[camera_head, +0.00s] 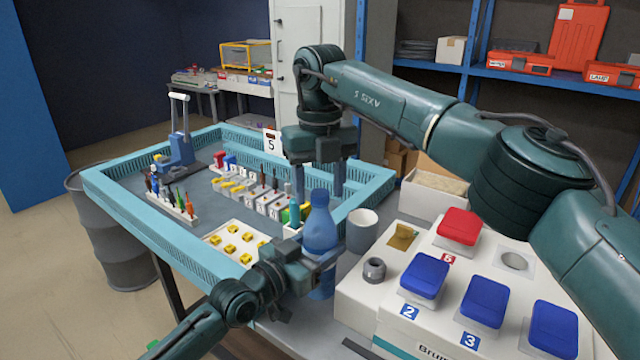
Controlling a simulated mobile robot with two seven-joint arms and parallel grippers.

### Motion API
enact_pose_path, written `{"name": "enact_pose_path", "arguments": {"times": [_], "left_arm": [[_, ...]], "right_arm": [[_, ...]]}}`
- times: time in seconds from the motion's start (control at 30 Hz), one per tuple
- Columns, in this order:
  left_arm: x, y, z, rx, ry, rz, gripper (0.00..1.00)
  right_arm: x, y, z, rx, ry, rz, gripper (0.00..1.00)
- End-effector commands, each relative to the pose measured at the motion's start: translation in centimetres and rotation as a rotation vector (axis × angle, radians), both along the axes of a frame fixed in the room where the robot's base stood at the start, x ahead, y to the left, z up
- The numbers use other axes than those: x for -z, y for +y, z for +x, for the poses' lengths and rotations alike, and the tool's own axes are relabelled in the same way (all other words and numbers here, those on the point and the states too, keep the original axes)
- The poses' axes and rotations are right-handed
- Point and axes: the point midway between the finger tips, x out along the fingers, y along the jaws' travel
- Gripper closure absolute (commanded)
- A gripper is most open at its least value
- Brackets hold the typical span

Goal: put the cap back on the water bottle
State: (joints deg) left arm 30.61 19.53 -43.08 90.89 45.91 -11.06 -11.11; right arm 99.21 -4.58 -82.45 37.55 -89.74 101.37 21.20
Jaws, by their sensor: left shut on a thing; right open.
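A translucent blue water bottle (320,236) stands upright near the tray's front right corner. My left gripper (318,262) comes in from the lower left and is shut on the bottle's body. My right gripper (319,190) hangs pointing down from above, its fingers apart, behind and above the bottle's top. I see nothing between those fingers. The bottle's top is a blue stub; I cannot tell whether that is a cap or the bare neck. I cannot make out a separate loose cap.
A light-blue tray (112,196) holds tools, coloured blocks and a white board (238,241) with yellow pieces. White boxes with blue buttons (425,276), a red button (459,226) and a grey ring (374,268) fill the right.

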Motion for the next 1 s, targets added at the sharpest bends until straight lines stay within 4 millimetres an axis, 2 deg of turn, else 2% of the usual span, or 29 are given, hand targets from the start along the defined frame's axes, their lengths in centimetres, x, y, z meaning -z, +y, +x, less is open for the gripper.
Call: {"name": "enact_pose_path", "arguments": {"times": [0.27, 0.53, 0.7, 1.0], "left_arm": [[0.0, 0.0, 0.0, 0.000, 0.001, 0.001, 1.00], [0.1, 0.0, 0.0, 0.000, 0.000, 0.001, 1.00], [0.1, 0.0, 0.0, 0.000, 0.000, 0.001, 1.00], [0.0, 0.0, 0.0, 0.000, 0.000, 0.001, 1.00]], "right_arm": [[-0.7, 0.0, 0.0, 0.001, -0.002, 0.001, 0.47], [-5.3, 0.1, 0.0, 0.002, -0.004, 0.001, 0.47], [-6.7, 0.0, 0.0, 0.001, -0.001, -0.001, 0.47], [-7.5, 0.0, 0.0, 0.000, -0.001, 0.000, 0.47]]}}
